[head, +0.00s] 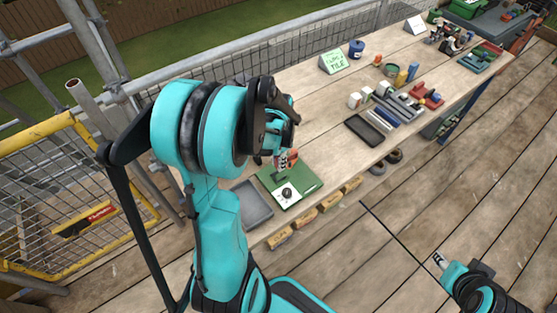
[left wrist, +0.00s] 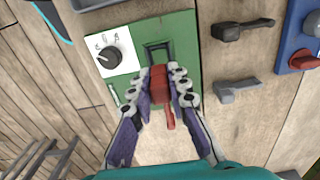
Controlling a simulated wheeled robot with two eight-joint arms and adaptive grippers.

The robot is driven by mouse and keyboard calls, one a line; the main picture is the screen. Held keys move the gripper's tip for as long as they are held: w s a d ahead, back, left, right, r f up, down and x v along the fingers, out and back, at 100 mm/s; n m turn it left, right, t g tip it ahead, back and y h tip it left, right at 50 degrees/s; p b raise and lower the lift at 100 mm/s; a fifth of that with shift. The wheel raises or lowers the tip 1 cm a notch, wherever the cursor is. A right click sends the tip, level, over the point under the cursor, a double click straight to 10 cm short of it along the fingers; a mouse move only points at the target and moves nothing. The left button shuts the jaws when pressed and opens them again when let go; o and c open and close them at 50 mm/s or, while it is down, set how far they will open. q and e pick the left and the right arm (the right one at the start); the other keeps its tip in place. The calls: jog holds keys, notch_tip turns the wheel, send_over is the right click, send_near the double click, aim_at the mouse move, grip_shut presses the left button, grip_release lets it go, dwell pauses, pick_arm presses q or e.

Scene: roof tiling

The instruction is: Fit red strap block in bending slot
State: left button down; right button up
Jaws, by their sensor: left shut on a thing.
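My left gripper (left wrist: 160,76) is shut on the red strap block (left wrist: 159,92) in the left wrist view, with a finger on each side. A thin red tail of the block points toward the wrist. The block is over the green board (left wrist: 183,45), just short of a dark rectangular frame (left wrist: 157,46) that looks like the bending slot. I cannot tell whether the block touches the board. In the head view the left gripper (head: 285,159) is above the green board (head: 309,181), partly hidden by my arm. My right gripper (head: 440,261) is at the lower right, away from the bench; its jaws are unclear.
A black knob (left wrist: 111,57) on a white plate sits left of the slot. Dark and grey tools (left wrist: 238,91) lie right of the board. In the head view a grey tray (head: 251,206) lies beside the board, and a black tray (head: 365,130) lies farther along the bench.

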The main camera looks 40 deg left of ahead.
aim_at(278, 177)
pick_arm(q)
jog(key=shift+f+b, duration=1.7)
jog(key=shift+f, duration=0.6)
jog(key=shift+f+b, duration=0.35)
jog(key=shift+b, duration=0.05)
jog(key=shift+s+d+f+b, duration=0.2)
jog(key=shift+s+f+b, duration=0.05)
jog(key=shift+b, duration=0.05)
jog(key=c, duration=1.4)
grip_release()
jog(key=shift+w+a+f, duration=0.15)
jog(key=shift+w, duration=0.05)
jog(key=shift+r, duration=0.2)
